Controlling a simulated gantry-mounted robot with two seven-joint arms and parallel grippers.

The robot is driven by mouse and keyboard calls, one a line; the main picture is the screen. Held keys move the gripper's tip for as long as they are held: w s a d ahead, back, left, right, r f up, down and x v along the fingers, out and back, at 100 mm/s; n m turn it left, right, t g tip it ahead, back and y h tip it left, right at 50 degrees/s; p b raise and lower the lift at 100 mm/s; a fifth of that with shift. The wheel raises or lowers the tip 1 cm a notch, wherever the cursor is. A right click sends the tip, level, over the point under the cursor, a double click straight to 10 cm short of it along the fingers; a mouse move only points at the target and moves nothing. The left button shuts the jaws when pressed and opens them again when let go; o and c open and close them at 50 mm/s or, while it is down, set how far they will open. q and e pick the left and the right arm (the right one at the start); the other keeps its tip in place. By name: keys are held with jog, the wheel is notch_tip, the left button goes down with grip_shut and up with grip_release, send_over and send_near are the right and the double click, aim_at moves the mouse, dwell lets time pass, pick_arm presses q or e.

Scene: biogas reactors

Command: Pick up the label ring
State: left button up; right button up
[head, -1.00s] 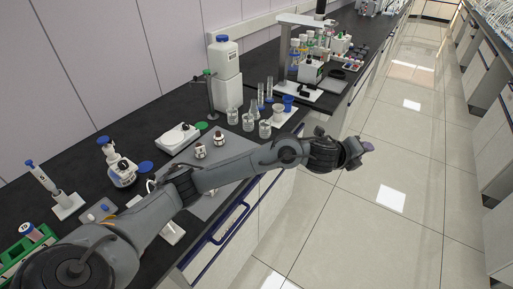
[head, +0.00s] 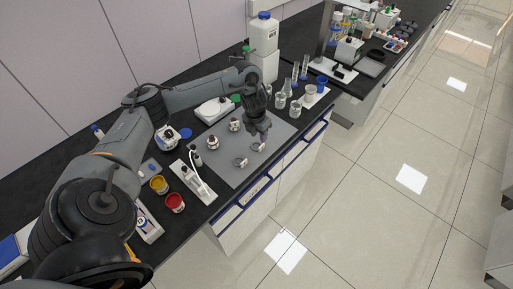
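Two small pale rings lie on the grey mat (head: 228,172). One ring (head: 240,162) is nearer the front left and the other ring (head: 258,147) is a little to its right. I cannot tell which is the label ring. My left gripper (head: 263,137) points down just above and beside the right-hand ring. Its fingers are dark and too small to tell whether they are open or shut, or whether they touch the ring. My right gripper is not in view.
Two small bottles (head: 212,142) (head: 235,124) stand on the mat behind the rings. Glass beakers (head: 280,101) stand to the right. A white balance (head: 213,109) is behind. Yellow and red jars (head: 175,203) are at the front left. The bench ends at the right, above open floor.

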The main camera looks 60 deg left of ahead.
aim_at(261, 146)
pick_arm(q)
jog(key=shift+w+f, duration=0.2)
jog(key=shift+f, duration=0.95)
jog(key=shift+w+f, duration=0.2)
jog(key=shift+f, duration=1)
jog(key=shift+w+f, duration=0.2)
jog(key=shift+f, duration=0.95)
jog(key=shift+c, duration=0.4)
grip_shut()
